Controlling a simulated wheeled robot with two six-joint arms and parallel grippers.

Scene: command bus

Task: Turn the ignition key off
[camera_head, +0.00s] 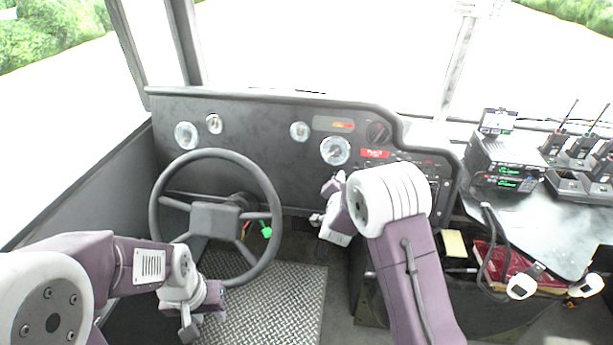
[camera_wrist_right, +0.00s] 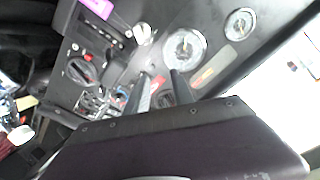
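I cannot surely pick out the ignition key. A small silver round fitting (camera_wrist_right: 145,34) sits on the dark dashboard in the right wrist view, just beyond my right fingertips; whether it holds the key is too blurred to tell. A black and red rotary switch (camera_wrist_right: 80,70) sits left of it. My right gripper (camera_wrist_right: 160,76) has its two fingers apart with nothing between them, in front of the panel. In the head view my right arm hides much of the lower dashboard. My left gripper (camera_head: 203,320) hangs low in front of the steering wheel; its finger gap is unclear.
The steering wheel (camera_head: 215,208) stands between my arms, with a green piece (camera_head: 266,230) beside its column. A large gauge (camera_head: 335,151), a black knob (camera_head: 378,132) and a red label (camera_head: 375,154) are on the dashboard. Radios (camera_head: 507,165) stand on the right-hand shelf.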

